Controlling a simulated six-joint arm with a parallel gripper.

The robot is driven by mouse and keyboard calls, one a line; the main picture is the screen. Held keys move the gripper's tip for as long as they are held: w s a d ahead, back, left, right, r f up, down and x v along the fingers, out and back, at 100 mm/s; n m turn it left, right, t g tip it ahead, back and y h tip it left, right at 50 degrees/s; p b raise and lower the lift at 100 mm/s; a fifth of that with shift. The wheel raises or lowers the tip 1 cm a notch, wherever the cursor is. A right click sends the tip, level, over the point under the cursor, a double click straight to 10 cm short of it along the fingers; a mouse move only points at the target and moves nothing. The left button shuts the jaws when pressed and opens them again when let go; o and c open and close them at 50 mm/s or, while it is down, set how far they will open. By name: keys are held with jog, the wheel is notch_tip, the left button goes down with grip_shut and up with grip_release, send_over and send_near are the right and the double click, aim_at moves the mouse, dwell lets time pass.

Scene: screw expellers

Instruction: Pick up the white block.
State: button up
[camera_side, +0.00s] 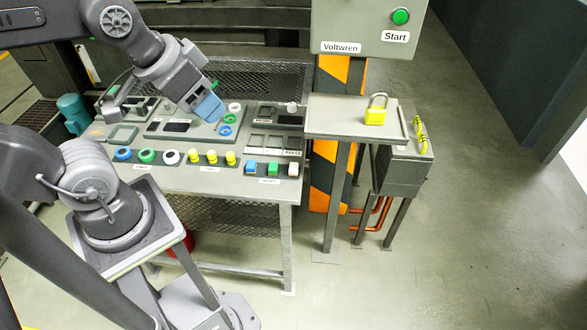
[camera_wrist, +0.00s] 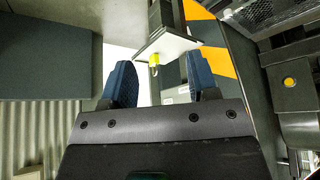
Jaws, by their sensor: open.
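The white block (camera_side: 293,169) stands at the right end of a short row at the front right of the bench in the side view, beside a green block (camera_side: 272,169) and a blue block (camera_side: 250,168). My gripper (camera_side: 211,110) is above the back middle of the bench, to the left of the white block and well apart from it. In the wrist view my gripper (camera_wrist: 158,62) has its two blue fingers spread with nothing held between them. The white block is not visible in the wrist view.
The metal bench (camera_side: 240,187) carries rings, yellow pegs (camera_side: 212,157) and trays. A yellow padlock (camera_side: 376,114) sits on a stand to the right; it also shows in the wrist view (camera_wrist: 154,62). A control box (camera_side: 368,25) hangs above the stand.

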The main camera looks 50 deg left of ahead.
jog(key=shift+o, duration=1.1)
jog(key=m+g+h, duration=0.2)
jog(key=m+g, duration=0.1)
jog(key=m, duration=0.6)
send_over(294, 166)
jog(key=s+a, duration=0.1)
jog(key=s, duration=0.1)
jog(key=f, duration=2.7)
jog(key=shift+w+a+f, duration=0.1)
jog(key=shift+w+f, duration=0.05)
jog(key=shift+w, duration=0.1)
jog(key=shift+x, duration=3.1)
